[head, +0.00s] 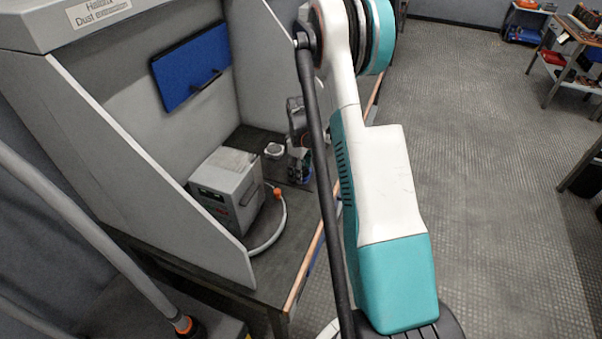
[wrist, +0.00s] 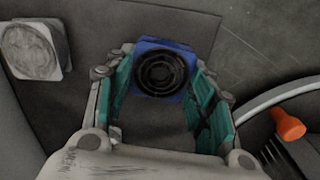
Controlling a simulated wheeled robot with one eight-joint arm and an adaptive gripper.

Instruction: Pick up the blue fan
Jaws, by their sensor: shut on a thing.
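The blue fan (wrist: 161,72) shows in the wrist view as a blue square frame with a dark round grille. It sits between the teal-padded fingers of my gripper (wrist: 160,84), near their tips. My gripper is shut on the fan. In the head view my gripper (head: 299,165) is low over the bench inside the grey booth, partly hidden by my arm. The fan is mostly hidden there. I cannot tell whether it touches the bench top.
A pale square fan (wrist: 35,48) lies to the left in the wrist view. A grey box unit (head: 228,188) with a hose and an orange tip (wrist: 288,124) stands close by. Booth walls enclose the bench (head: 275,280). A blue panel (head: 193,67) hangs on the back wall.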

